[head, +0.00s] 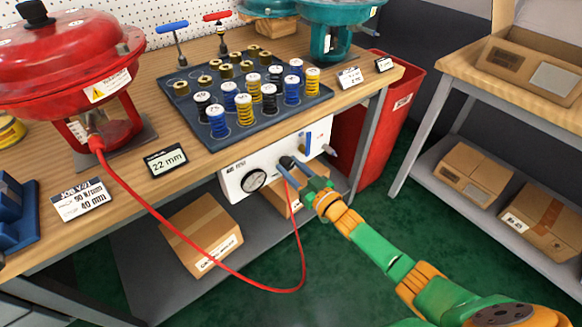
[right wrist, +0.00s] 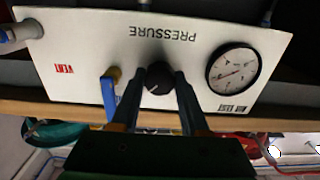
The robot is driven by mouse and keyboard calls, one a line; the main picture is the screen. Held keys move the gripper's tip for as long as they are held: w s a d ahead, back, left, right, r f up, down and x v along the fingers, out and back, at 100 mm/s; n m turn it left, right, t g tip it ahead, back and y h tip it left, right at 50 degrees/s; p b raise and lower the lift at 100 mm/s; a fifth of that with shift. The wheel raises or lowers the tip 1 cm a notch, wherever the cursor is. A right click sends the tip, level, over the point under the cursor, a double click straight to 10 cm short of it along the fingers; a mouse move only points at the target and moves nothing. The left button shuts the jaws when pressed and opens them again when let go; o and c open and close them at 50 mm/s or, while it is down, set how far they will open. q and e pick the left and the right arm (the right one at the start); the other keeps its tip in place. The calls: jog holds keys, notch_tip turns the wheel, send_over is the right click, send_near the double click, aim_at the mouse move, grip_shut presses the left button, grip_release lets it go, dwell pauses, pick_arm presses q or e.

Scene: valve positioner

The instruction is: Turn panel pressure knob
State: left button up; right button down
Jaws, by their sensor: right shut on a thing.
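The white air test panel (head: 238,176) hangs under the front edge of the workbench. Its black pressure knob (right wrist: 158,78) sits below the word PRESSURE, which appears upside down in the right wrist view. My right gripper (head: 289,166) reaches the panel from the lower right; in the right wrist view its two fingers (right wrist: 160,88) are on either side of the knob, shut on it. The round gauge (right wrist: 234,68) is beside the knob, and it also shows in the head view (head: 254,180). My left gripper is not in view.
A blue lever (right wrist: 108,95) by the VENT label is close to one finger. A red hose (head: 220,283) loops from the red actuator (head: 65,65) to the panel area. A tray of springs (head: 190,118) lies above. A red bin (head: 385,130) stands right.

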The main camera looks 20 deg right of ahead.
jog(key=shift+f, duration=0.1)
jog(key=shift+c, duration=2)
grip_release()
jog(key=shift+s+d, duration=0.1)
jog(key=shift+s, duration=0.2)
jog(key=p+v, duration=0.2)
jog(key=v, duration=0.4)
jog(key=shift+s, duration=0.3)
jog(key=shift+d, duration=0.1)
